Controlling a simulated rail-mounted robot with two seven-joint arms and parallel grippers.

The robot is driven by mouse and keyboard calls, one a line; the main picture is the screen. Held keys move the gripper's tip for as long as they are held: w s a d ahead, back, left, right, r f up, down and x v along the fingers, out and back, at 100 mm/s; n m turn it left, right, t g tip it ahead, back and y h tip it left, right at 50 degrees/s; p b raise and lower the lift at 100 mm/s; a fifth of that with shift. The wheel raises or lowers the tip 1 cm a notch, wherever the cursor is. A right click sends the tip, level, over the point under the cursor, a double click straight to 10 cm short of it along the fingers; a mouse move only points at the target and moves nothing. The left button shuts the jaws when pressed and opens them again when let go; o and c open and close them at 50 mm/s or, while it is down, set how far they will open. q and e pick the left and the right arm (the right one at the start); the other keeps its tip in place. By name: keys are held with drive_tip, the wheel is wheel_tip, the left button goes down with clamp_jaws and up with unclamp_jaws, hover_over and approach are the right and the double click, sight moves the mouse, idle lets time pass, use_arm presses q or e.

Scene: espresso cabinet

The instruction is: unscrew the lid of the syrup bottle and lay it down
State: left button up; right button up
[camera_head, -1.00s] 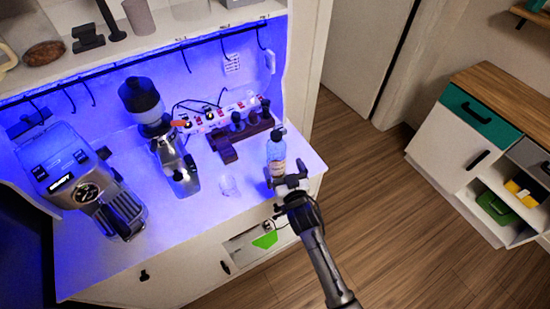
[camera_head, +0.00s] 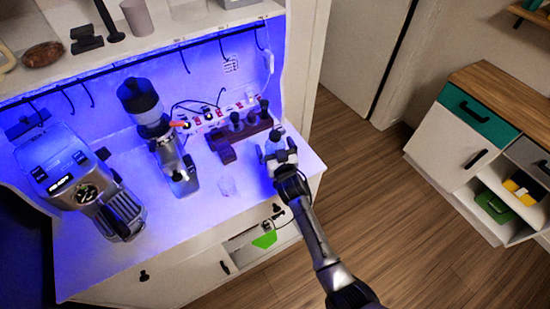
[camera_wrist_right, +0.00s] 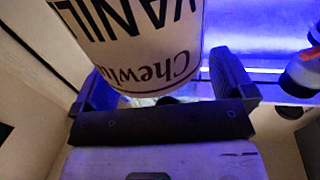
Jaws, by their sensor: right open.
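The syrup bottle (camera_head: 276,136) stands upright near the right end of the counter, its dark lid small at the top in the head view. In the right wrist view its pale label with dark lettering (camera_wrist_right: 150,45) fills the upper middle; the lid is out of that picture. My right gripper (camera_head: 276,152) is open, with its fingers on either side of the bottle body. The right wrist view also shows the right gripper (camera_wrist_right: 165,85) with the label between its fingers; I cannot tell whether they touch it. My left gripper is not in view.
A dark wooden stand with several tools (camera_head: 240,132) is just behind and left of the bottle. The grinder (camera_head: 160,130) and espresso machine (camera_head: 85,185) are further left. Bare counter (camera_head: 205,208) lies in front.

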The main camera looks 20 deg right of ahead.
drive_tip(key=shift+r, duration=0.1)
drive_tip(key=c, duration=1.5)
